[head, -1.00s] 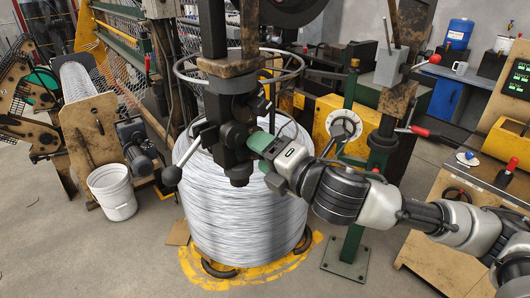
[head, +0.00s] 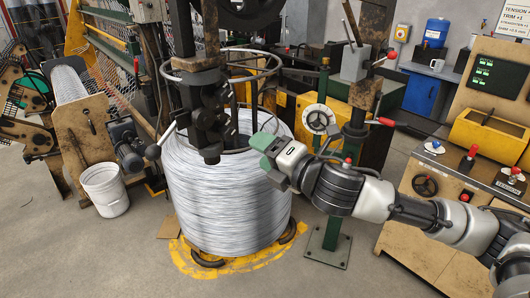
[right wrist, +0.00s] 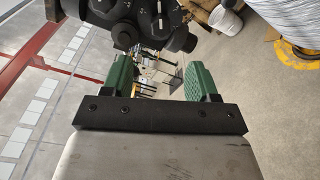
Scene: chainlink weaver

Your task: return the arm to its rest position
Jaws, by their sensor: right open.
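My right arm reaches in from the right in the head view. My right gripper (head: 264,153) with green finger pads is in front of the big coil of wire (head: 232,200), just right of the dark machine head (head: 208,115). A gap shows between gripper and machine head. In the right wrist view, the two green fingers (right wrist: 160,82) stand apart with nothing held between them. Dark machine parts (right wrist: 145,25) show beyond the fingers at the top. My left gripper is not in view.
A lever with a dark ball knob (head: 153,151) sticks out left of the machine head. A green post with a dial (head: 318,119) stands behind my right arm. A control bench (head: 425,225) is at the right. A white bucket (head: 105,190) stands left on open floor.

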